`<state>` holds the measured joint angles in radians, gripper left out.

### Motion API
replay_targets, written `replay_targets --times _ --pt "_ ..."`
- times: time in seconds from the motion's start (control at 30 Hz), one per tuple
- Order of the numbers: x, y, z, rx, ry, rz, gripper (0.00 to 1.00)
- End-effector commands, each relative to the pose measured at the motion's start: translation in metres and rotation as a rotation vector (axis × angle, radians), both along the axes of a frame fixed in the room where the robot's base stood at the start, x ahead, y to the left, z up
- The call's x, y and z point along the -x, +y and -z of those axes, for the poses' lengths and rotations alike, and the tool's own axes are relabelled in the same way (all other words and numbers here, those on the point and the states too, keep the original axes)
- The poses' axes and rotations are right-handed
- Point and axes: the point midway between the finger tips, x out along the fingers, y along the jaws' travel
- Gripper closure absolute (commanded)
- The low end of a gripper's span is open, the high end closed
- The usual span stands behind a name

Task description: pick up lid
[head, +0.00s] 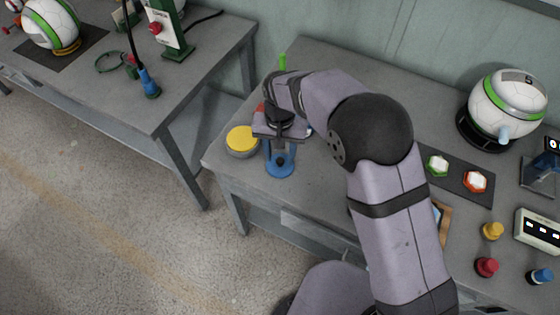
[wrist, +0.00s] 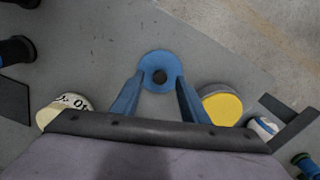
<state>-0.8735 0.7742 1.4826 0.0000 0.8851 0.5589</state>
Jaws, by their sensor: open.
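A round blue disc with a dark centre (head: 280,172) lies on the grey table near its left edge; I take it for the lid, though I cannot be sure. In the wrist view the disc (wrist: 157,57) shows whole, with its dark knob or hole in the middle. My gripper (head: 281,157) points down over it with two blue fingers. In the wrist view my gripper (wrist: 160,80) is open, one finger on each side of the disc's near part, and nothing is held. Whether the fingers touch the disc cannot be told.
A grey round container with a yellow top (head: 241,139) stands close left of my gripper. A white ball with a green band (head: 508,105) sits at the back right. Yellow (head: 492,231), red (head: 486,267) and blue (head: 542,275) pegs stand at the front right. A second table (head: 190,85) is left.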

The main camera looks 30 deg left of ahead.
Motion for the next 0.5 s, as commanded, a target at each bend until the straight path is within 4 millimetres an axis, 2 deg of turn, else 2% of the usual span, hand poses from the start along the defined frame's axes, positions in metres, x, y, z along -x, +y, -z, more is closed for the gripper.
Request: replay_targets --times 0.13,0.37,0.4,0.5 --pt "0.0003 -0.0005 0.0106 0.001 0.001 0.000 0.60" --pt "0.0000 -0.0002 0.0127 0.000 -0.001 0.000 0.60" --pt "0.0000 -0.0002 0.0127 0.000 0.000 0.000 0.62" --pt "0.0000 -0.0002 0.0125 0.000 0.000 0.000 0.86"
